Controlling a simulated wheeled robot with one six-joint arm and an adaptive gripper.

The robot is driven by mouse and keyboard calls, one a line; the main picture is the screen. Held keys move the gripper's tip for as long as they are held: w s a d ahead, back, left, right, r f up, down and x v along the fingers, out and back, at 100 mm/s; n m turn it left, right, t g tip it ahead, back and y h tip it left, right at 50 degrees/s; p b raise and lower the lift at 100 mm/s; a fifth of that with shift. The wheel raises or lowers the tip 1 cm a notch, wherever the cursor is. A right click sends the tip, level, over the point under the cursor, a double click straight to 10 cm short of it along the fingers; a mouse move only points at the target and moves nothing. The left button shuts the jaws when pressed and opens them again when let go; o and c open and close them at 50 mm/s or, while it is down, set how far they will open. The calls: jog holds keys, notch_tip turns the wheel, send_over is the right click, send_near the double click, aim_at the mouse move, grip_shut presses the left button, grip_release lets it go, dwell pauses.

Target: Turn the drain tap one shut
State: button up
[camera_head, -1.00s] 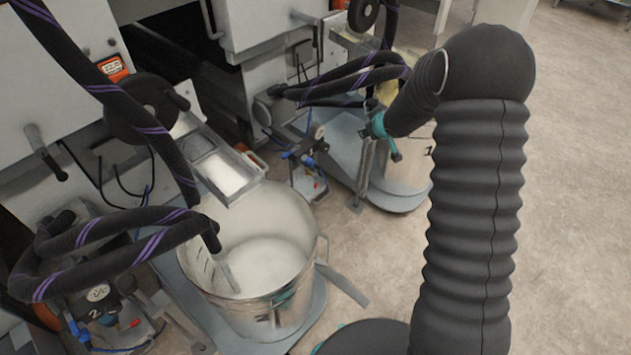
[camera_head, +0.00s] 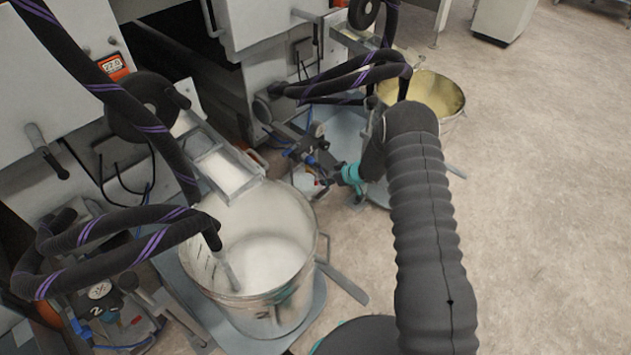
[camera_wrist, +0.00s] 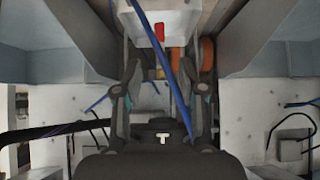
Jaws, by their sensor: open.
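My gripper (camera_head: 318,162) is at the small pump assembly between the two buckets, reaching in from the right. In the wrist view my gripper (camera_wrist: 165,92) is open, with one dark finger on each side. A small red part (camera_head: 318,183) shows low on the assembly, close to my gripper. In the wrist view a red piece (camera_wrist: 160,33) is on a pale block beyond the fingers, and a blue hose (camera_wrist: 168,65) crosses between them. I cannot tell which red or blue part is drain tap one, nor whether a finger touches it.
A steel bucket of white liquid (camera_head: 262,255) stands at front. A bucket of yellow liquid (camera_head: 432,92) stands behind. Black hoses with purple stripes (camera_head: 345,80) hang over the pump area. An orange round part (camera_wrist: 208,54) is near the right finger. The right floor is clear.

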aim_at(316, 180)
jog(key=x, duration=0.9)
jog(key=shift+a+f, duration=0.15)
grip_shut()
